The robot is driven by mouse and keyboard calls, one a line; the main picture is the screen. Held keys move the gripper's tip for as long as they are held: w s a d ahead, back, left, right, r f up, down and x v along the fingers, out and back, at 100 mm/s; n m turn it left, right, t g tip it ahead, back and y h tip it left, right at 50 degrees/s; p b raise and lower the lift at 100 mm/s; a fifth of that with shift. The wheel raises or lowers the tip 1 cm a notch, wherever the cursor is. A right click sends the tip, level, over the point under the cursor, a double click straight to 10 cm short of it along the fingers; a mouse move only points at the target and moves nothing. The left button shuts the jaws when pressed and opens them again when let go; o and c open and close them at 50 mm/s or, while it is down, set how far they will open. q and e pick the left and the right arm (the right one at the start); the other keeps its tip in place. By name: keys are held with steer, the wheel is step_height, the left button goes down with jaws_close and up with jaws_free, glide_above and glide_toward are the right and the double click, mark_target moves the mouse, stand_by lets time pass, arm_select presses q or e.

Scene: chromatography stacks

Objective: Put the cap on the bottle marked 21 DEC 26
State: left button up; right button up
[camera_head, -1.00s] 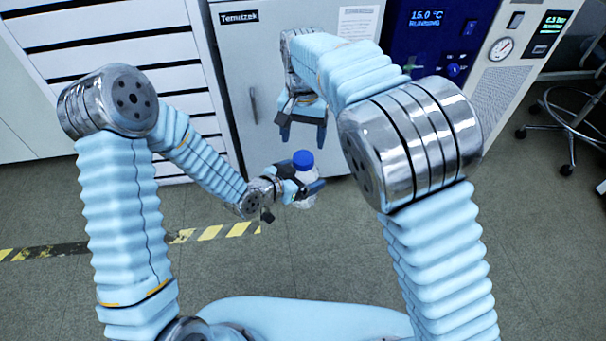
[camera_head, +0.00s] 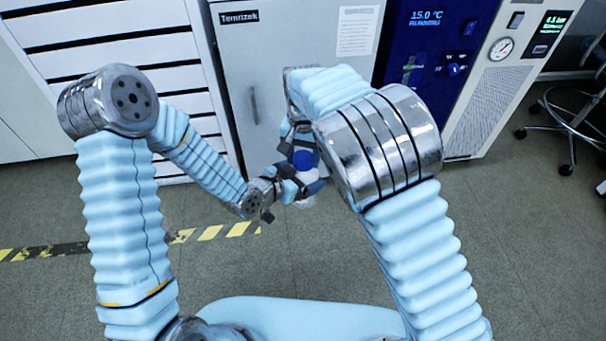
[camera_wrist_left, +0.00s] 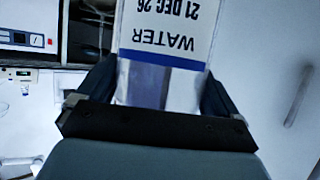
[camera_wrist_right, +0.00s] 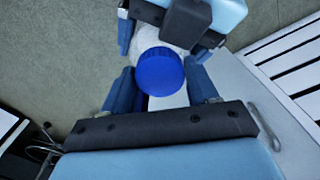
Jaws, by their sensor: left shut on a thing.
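The bottle (camera_head: 308,177) is clear with a white label; in the left wrist view the label (camera_wrist_left: 165,40) reads WATER and 21 DEC 26, upside down. My left gripper (camera_head: 296,188) is shut on the bottle and holds it in the air; its fingers flank the bottle in the left wrist view (camera_wrist_left: 160,95). The blue cap (camera_head: 303,159) sits at the bottle's top; whether it is threaded on cannot be told. My right gripper (camera_wrist_right: 162,88) is open, its fingers on either side of the cap (camera_wrist_right: 160,71) with gaps visible. In the head view the right fingers are partly hidden by my right arm.
A grey cabinet (camera_head: 280,70) labelled Temrizek stands behind the grippers. A blue-fronted unit (camera_head: 430,60) reading 15.0 °C and a white instrument (camera_head: 510,80) stand to its right. A drawer stack (camera_head: 110,50) is at left. The floor (camera_head: 300,260) below is clear.

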steer(key=c, duration=0.7)
steer(key=o, duration=1.2)
steer(key=shift+o, duration=0.2)
step_height(320, 180, up, 12)
